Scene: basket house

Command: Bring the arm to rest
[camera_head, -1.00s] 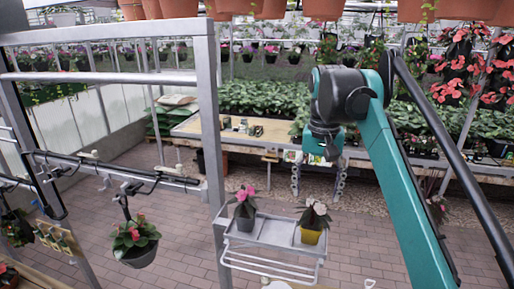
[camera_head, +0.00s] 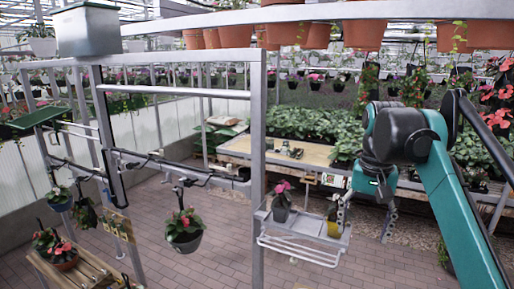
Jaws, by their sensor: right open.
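My right arm (camera_head: 445,175) comes in from the right, teal with black joints, bent at the elbow. My right gripper (camera_head: 366,216) hangs down from the teal wrist, its two chain-like fingers spread apart and empty. The left finger overlaps the yellow pot (camera_head: 333,228) in the picture; I cannot tell whether they touch. My left gripper is not in view.
A grey shelf (camera_head: 312,243) carries a pink-flowered plant (camera_head: 282,200) and the yellow pot. A metal post (camera_head: 258,150) stands left of it. A hanging pot (camera_head: 184,238) and a wooden rack (camera_head: 85,268) are at left. Brick floor (camera_head: 200,272) lies open below.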

